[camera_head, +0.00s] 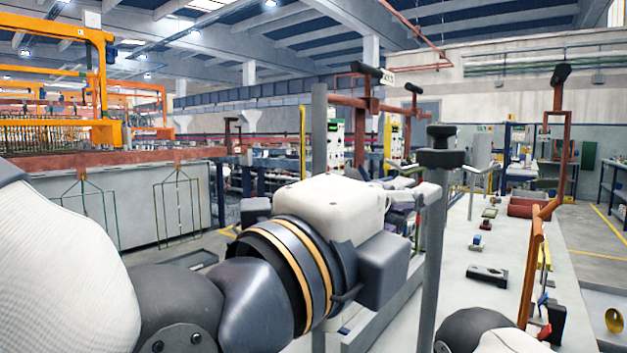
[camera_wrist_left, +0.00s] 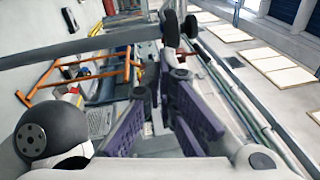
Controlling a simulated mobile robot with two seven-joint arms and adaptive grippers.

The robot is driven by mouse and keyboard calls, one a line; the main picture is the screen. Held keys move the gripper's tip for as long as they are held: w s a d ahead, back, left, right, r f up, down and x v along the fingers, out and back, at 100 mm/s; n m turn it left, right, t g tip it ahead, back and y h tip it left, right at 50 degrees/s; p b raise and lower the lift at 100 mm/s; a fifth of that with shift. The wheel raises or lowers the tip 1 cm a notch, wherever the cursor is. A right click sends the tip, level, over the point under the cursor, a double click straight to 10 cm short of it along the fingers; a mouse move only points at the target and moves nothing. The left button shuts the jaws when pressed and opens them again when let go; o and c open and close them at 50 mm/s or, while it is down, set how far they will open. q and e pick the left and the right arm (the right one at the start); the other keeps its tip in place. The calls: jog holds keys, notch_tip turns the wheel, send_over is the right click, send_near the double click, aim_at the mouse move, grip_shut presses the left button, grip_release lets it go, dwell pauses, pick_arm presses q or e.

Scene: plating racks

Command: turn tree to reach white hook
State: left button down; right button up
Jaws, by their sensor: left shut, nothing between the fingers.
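A dark grey upright post (camera_head: 432,250) with a black cap stands right of my left gripper (camera_head: 404,190); I cannot tell if it is part of the tree. My left arm and wrist fill the foreground and hide much of the gripper. Its purple finger pads also show in the left wrist view (camera_wrist_left: 160,92), with nothing held between them; it is shut. A copper-coloured rack frame (camera_head: 540,225) with a black top stands at the right. No white hook can be made out with certainty. My right gripper is out of view.
A long pale table (camera_head: 463,303) runs away behind the post, with a dark block (camera_head: 487,274) and small parts on it. In the left wrist view, an orange frame (camera_wrist_left: 82,88) lies on the left and a grey bar (camera_wrist_left: 85,45) crosses above the fingers. Open floor shows at the right.

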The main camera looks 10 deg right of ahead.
pick_arm(q)
jog(key=w, duration=0.1)
jog(key=w+d, duration=0.1)
jog(key=w, duration=0.1)
jog(key=w+d, duration=0.1)
jog(key=shift+w+r+b, duration=0.35)
jog(key=shift+w+r, duration=0.05)
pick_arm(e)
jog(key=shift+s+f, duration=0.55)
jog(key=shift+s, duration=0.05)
